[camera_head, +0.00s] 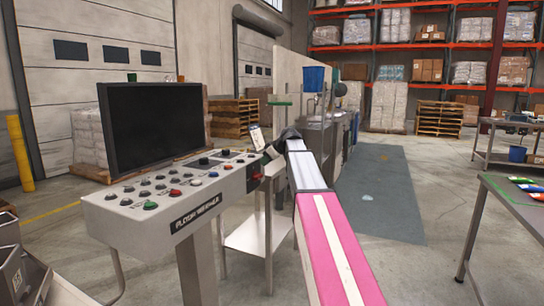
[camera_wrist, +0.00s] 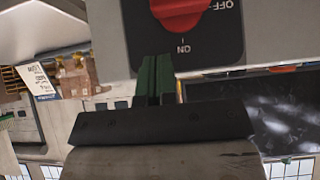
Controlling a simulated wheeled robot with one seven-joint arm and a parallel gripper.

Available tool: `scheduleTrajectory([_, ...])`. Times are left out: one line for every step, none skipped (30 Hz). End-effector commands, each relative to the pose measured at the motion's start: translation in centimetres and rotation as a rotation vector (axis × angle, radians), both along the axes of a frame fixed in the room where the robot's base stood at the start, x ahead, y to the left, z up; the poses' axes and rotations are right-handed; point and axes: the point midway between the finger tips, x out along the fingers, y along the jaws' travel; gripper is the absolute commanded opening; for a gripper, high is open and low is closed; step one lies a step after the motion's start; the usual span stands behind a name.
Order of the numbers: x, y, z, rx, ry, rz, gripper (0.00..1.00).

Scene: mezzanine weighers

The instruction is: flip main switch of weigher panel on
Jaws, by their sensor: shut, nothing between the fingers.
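The weigher panel (camera_head: 150,205) is a grey console with several buttons on top and a black screen above it. Its main switch (camera_head: 255,177) is a small red and black patch on the right end face. In the wrist view the switch is a red rotary knob (camera_wrist: 178,8) on a black plate (camera_wrist: 190,58) marked OFF and ON. The knob is cut by the picture's top edge, so I cannot tell where it points.
A metal stand (camera_head: 255,235) with a shelf is beside the panel. Behind it are a sink counter (camera_head: 325,140) and a blue bin (camera_head: 314,78). A table (camera_head: 515,200) with colored items stands at the right. The floor between is clear.

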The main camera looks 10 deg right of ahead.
Motion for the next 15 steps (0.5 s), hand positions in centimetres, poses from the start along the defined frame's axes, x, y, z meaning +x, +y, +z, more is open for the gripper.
scheduleTrajectory([0.0,0.0,-1.0,0.0,0.003,-0.001,0.0])
scheduleTrajectory([-0.1,0.0,-1.4,0.0,0.002,0.0,0.0])
scheduleTrajectory([-0.1,0.0,-1.9,0.0,0.001,-0.001,0.0])
scheduleTrajectory([-0.1,0.0,-2.3,0.0,0.001,-0.001,0.0])
scheduleTrajectory([-0.1,0.0,-2.6,0.0,0.001,-0.001,0.0])
scheduleTrajectory([-0.1,0.0,-3.0,0.0,0.001,-0.001,0.0])
scheduleTrajectory([-0.1,0.0,-3.2,0.0,0.001,-0.001,0.0])
scheduleTrajectory([-0.1,0.0,-3.4,0.0,0.001,-0.001,0.0])
scheduleTrajectory([-0.1,0.0,-3.6,0.0,0.001,-0.001,0.0])
scheduleTrajectory([0.0,0.0,-3.8,0.0,0.001,-0.001,0.0])
scheduleTrajectory([0.0,0.0,-3.9,0.0,0.001,-0.001,0.0])
scheduleTrajectory([0.0,0.0,-3.9,0.0,0.001,-0.001,0.0])
scheduleTrajectory([0.0,0.0,-4.0,0.0,0.001,-0.001,0.0])
scheduleTrajectory([0.0,0.0,-4.0,0.0,0.0,0.0,0.0])
scheduleTrajectory([0.0,0.0,-4.0,0.0,0.0,0.0,0.0])
